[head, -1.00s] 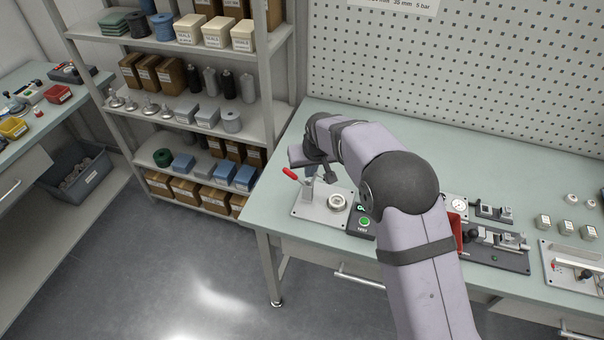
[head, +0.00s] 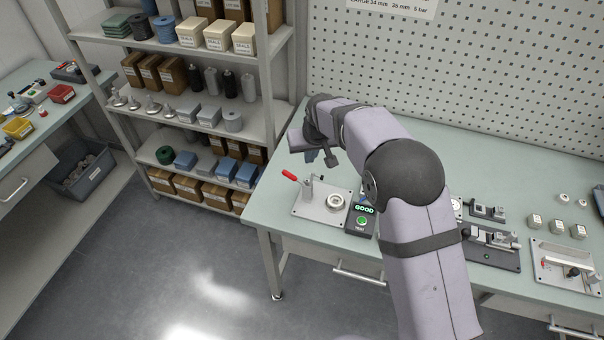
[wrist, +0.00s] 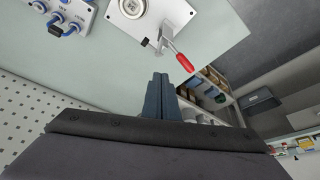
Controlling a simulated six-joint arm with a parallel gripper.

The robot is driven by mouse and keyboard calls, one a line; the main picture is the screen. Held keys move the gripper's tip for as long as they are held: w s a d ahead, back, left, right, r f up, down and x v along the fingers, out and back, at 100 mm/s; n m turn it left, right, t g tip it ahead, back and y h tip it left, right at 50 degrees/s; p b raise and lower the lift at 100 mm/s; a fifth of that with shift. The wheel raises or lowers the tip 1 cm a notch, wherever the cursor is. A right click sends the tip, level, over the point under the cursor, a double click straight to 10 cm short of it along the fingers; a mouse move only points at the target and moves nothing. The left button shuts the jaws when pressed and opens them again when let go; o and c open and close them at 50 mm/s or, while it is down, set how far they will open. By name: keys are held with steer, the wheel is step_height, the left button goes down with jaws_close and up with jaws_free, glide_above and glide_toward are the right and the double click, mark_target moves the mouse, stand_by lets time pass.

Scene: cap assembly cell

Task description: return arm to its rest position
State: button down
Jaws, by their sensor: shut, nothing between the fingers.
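My gripper (head: 331,159) is above the left part of the workbench (head: 290,194) in the head view, raised clear of the things below it. In the wrist view its dark blue fingers (wrist: 160,97) are together with nothing between them. My arm reaches in from the lower right in the head view.
Below the gripper is a metal plate fixture (head: 310,209) with a red-handled lever (head: 289,175). Beside it a test box (head: 362,218) shows a green "GOOD". More fixtures (head: 490,246) and small labelled blocks (head: 556,227) lie to the right. A shelf rack (head: 270,110) stands left.

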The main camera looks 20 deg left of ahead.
steer(key=s+d+r+m+h, duration=0.1)
steer(key=s+d, duration=0.2)
steer(key=d, duration=0.4)
steer(key=s+d+m+g+b, duration=0.1)
steer(key=s+d, duration=0.2)
steer(key=d, duration=0.3)
steer(key=s+d+r+m+h, duration=0.1)
steer(key=s+d, duration=0.2)
steer(key=d, duration=0.4)
steer(key=s+d+f+m+g, duration=0.1)
steer(key=s+d, duration=0.5)
steer(key=s, duration=0.4)
steer(key=s+d+f+m+g+b, duration=0.1)
steer(key=s+d+f+m+g, duration=0.1)
steer(key=s+d, duration=0.5)
steer(key=s, duration=0.4)
steer(key=shift+d+f, duration=0.15)
steer(key=shift+d, duration=0.1)
